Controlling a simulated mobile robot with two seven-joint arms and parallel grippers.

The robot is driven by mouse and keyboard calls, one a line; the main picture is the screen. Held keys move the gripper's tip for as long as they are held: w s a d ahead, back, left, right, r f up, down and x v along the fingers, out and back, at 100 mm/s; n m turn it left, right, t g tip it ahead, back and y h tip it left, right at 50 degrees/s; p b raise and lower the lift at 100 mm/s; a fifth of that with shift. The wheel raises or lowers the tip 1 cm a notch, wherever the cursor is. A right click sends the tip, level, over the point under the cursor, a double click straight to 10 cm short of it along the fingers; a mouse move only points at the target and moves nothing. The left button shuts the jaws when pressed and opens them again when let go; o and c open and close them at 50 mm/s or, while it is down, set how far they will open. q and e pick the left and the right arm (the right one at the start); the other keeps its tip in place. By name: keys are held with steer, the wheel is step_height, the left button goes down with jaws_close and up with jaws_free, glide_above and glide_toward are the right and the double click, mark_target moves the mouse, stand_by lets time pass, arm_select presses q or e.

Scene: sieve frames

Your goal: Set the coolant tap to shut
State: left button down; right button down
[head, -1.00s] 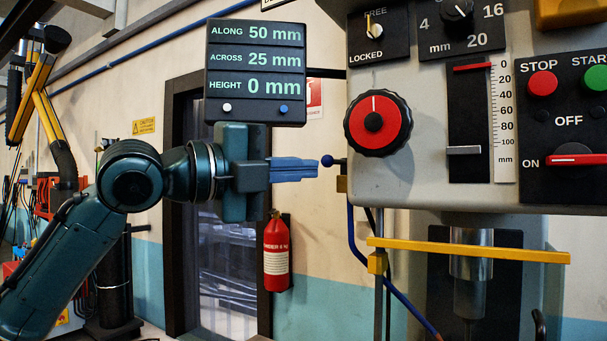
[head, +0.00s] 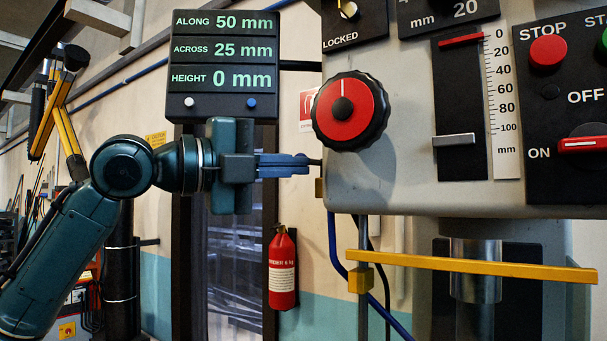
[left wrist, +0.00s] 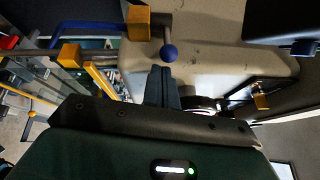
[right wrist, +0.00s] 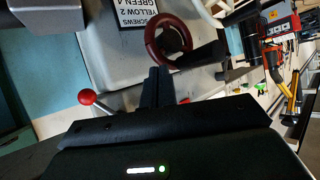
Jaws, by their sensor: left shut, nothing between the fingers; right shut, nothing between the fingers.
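The coolant tap is a brass-yellow body (head: 319,187) on the machine's left edge, with a blue hose below it. Its lever ends in a blue ball (left wrist: 170,52), which shows in the left wrist view just beyond my fingertips. My left gripper (head: 306,164) is shut and empty, level with the lever. In the head view its fingers cover the ball. In the left wrist view its fingertips (left wrist: 165,70) look very near the ball; I cannot tell whether they touch. My right gripper (right wrist: 157,70) is shut and empty, out of the head view.
A red-black dial (head: 345,112) is just right of my left fingertips. A display box (head: 222,105) hangs above that gripper. A yellow bar (head: 470,263) juts out below the machine. A red handwheel (right wrist: 153,48) and red ball lever (right wrist: 87,97) are near my right gripper.

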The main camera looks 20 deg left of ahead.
arm_select(q)
steer(key=shift+r, duration=0.15)
steer(key=shift+s+r, duration=0.1)
steer(key=shift+a+h, duration=0.15)
steer(key=shift+h, duration=0.15)
steer(key=shift+a+m+g+p, duration=0.25)
steer(key=shift+m+g+p, duration=0.15)
steer(key=shift+h, duration=0.3)
